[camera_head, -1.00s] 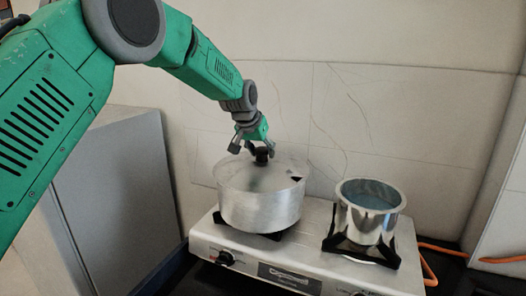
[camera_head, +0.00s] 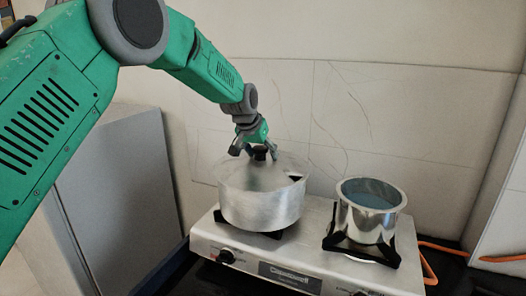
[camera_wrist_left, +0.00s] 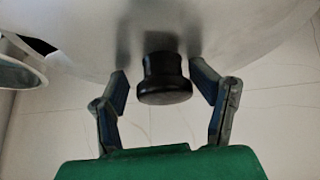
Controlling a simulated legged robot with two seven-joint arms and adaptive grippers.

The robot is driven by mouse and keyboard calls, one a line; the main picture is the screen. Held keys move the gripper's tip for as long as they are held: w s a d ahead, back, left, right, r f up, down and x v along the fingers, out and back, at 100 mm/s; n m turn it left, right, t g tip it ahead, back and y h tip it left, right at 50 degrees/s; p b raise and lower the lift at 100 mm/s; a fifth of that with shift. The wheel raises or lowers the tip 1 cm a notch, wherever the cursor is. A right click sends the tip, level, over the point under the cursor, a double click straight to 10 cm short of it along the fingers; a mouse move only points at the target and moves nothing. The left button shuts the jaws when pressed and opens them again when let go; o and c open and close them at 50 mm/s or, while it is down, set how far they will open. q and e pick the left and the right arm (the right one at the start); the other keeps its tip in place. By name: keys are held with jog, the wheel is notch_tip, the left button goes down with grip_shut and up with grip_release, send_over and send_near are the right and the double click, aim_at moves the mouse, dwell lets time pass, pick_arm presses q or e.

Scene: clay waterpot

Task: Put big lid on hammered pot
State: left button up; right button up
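The hammered pot (camera_head: 262,210) is a wide, dull silver pot on the left burner. A big grey metal lid (camera_head: 258,176) with a black knob (camera_head: 260,154) lies at the pot's top; a dark gap shows near the right rim. I cannot tell how it is seated. My left gripper (camera_head: 254,151) is just above the lid, pointing down, with its fingers on either side of the knob. In the left wrist view the knob (camera_wrist_left: 164,80) stands between the open fingers, with space on both sides, and the lid (camera_wrist_left: 215,25) lies beyond. My right gripper is not in view.
A silver stove (camera_head: 240,249) carries both pots. A smaller shiny steel pot (camera_head: 369,217) stands on the right burner. An orange hose (camera_head: 440,250) runs at the right. A grey cabinet (camera_head: 115,200) stands at the left, and a tiled wall (camera_head: 380,110) is close behind.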

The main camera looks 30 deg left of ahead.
pick_arm(q)
jog(key=shift+s+a+f, duration=0.1)
jog(key=shift+a+f, duration=0.05)
jog(key=shift+f, duration=0.2)
jog(key=shift+r, duration=0.15)
jog(key=v, duration=1.2)
jog(key=shift+w, duration=0.25)
